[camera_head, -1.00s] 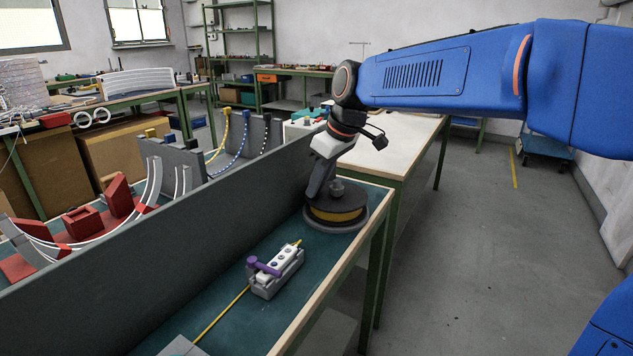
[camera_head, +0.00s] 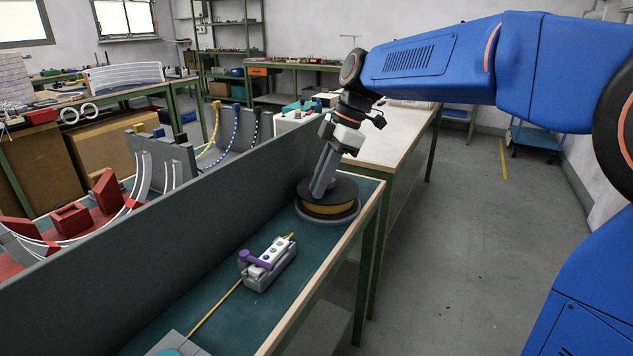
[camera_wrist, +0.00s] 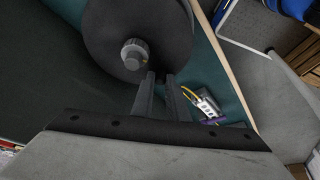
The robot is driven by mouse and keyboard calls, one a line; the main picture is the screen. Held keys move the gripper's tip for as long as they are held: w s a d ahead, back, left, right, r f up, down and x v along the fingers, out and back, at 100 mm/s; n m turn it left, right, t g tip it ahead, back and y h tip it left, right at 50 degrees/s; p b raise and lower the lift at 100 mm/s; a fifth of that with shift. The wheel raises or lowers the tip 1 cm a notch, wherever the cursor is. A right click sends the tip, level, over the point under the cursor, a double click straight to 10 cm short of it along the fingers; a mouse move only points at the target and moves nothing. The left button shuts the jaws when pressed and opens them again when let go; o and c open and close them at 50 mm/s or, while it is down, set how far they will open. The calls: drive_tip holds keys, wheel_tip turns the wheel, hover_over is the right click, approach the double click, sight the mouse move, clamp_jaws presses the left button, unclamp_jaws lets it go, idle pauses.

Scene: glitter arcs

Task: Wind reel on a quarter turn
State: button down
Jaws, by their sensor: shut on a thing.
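The reel (camera_head: 345,189) lies flat at the far end of the green bench top, with a dark top flange and yellow line wound beneath it. In the wrist view its dark disc (camera_wrist: 100,35) shows with a ribbed central knob (camera_wrist: 135,54). My gripper (camera_head: 319,193) reaches down onto the reel's top, and in the wrist view my gripper (camera_wrist: 160,77) is at the disc's rim, beside the knob. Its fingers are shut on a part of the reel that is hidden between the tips. A yellow line (camera_head: 217,306) runs along the bench through a grey block (camera_head: 268,276).
The block carries a white top piece (camera_head: 272,252) and a purple lever (camera_head: 254,259). A tall grey panel (camera_head: 150,255) walls the bench's left side. Red stands (camera_head: 108,190) with white arcs are behind it. The floor (camera_head: 450,270) to the right is clear.

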drive_tip(key=shift+d+n, duration=0.2)
drive_tip(key=shift+n, duration=0.2)
drive_tip(key=c, duration=1.7)
unclamp_jaws()
drive_tip(key=shift+c, duration=0.2)
drive_tip(key=v, duration=1.7)
drive_tip(key=shift+w+r, duration=0.15)
drive_tip(key=shift+r, duration=0.1)
drive_tip(key=s+d+f+m+t+h, duration=0.1)
drive_tip(key=s+d+f+m+t, duration=0.1)
drive_tip(key=s+d+f+m, duration=0.3)
drive_tip(key=s+d+f+m+t+h, duration=0.1)
drive_tip(key=s+d+f+m+h, duration=0.1)
drive_tip(key=s+d+f+m, duration=0.3)
drive_tip(key=s+d+f+m+t+h, duration=0.1)
drive_tip(key=s+d+f+m, duration=0.4)
drive_tip(key=s+f+m, duration=0.5)
drive_tip(key=s+f+t, duration=0.1)
drive_tip(key=s+f, duration=0.6)
drive_tip(key=f, duration=0.2)
drive_tip(key=shift+s+f+m+t+h, duration=0.25)
drive_tip(key=shift+f+m+t+h, duration=0.05)
drive_tip(key=shift+m, duration=0.1)
